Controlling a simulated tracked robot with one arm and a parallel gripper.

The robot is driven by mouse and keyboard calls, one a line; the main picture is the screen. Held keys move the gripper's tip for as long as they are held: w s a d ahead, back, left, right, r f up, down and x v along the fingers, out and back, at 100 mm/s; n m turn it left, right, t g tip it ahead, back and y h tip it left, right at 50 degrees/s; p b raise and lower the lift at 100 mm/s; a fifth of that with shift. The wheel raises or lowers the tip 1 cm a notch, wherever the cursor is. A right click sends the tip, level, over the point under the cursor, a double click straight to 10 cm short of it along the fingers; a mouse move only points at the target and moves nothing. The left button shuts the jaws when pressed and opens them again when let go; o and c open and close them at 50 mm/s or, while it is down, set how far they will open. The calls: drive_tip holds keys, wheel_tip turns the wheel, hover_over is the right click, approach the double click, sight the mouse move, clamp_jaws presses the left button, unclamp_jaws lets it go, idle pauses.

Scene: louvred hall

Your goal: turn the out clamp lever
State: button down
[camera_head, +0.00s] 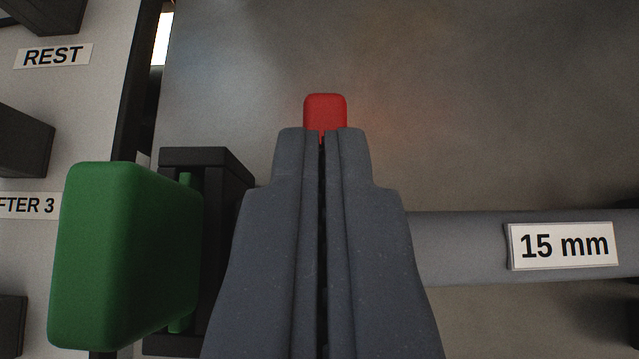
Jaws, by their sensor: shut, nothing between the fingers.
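My gripper (322,135) is shut, its two dark grey fingers side by side with a thin dark line between them. A red block-shaped end (325,112) shows just beyond the fingertips; the fingers hide the rest of it, and I cannot tell whether they touch it. A grey pipe (465,248) labelled "15 mm" runs to the right from behind my gripper. A large green rounded block (125,260) stands left of my gripper, in front of a black bracket (205,165). No label reading "out" is in view, so I cannot tell which part is the out clamp lever.
A pale panel (75,110) at the left carries a "REST" label (53,56), a partly cut-off label ending "FTER 3" (28,206) and several dark blocks. The green block is close to my gripper's left side. The grey surface (480,100) at upper right looks clear.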

drive_tip(key=shift+w+f, duration=0.15)
drive_tip(key=shift+f, duration=0.2)
drive_tip(key=shift+s+r, duration=0.15)
drive_tip(key=shift+s, duration=0.05)
